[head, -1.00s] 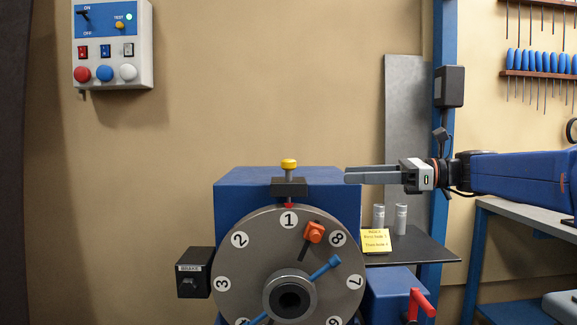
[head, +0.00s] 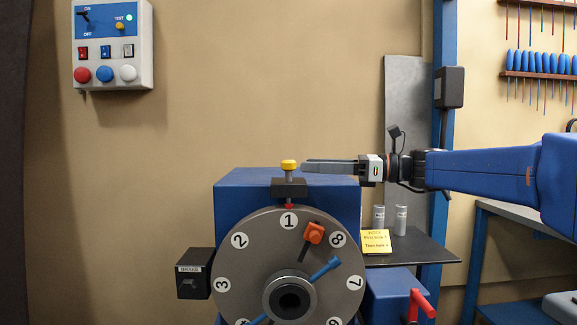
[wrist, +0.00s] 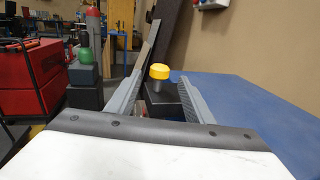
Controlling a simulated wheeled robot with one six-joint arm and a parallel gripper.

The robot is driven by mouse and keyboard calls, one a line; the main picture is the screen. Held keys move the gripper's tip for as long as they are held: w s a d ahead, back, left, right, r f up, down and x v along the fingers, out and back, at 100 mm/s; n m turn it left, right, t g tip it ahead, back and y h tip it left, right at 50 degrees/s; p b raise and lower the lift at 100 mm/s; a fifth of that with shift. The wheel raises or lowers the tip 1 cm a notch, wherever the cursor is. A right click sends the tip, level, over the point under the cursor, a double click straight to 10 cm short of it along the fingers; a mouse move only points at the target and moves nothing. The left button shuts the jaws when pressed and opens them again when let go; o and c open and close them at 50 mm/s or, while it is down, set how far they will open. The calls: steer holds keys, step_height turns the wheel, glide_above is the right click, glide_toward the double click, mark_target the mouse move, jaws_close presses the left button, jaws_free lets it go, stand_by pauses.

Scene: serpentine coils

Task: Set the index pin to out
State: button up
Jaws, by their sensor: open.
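The index pin has a yellow knob (head: 289,165) on a short stem. It stands upright in a black block (head: 289,187) at the top front of the blue housing (head: 330,185). Below it is the numbered dial (head: 250,255), with 1 at the top under a red mark. My gripper (head: 303,166) comes in level from the right, its fingertips close beside the knob. In the wrist view the yellow knob (wrist: 159,71) shows between and beyond the two open fingers (wrist: 157,85). The fingers hold nothing. Whether they touch the knob cannot be told.
An orange clamp (head: 314,233) and a blue handle (head: 327,267) sit on the dial face. A yellow note (head: 376,241) and two grey cylinders (head: 390,218) stand on a shelf at right. A control box (head: 113,45) hangs upper left.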

mark_target(288, 164)
steer(key=shift+x, duration=3.6)
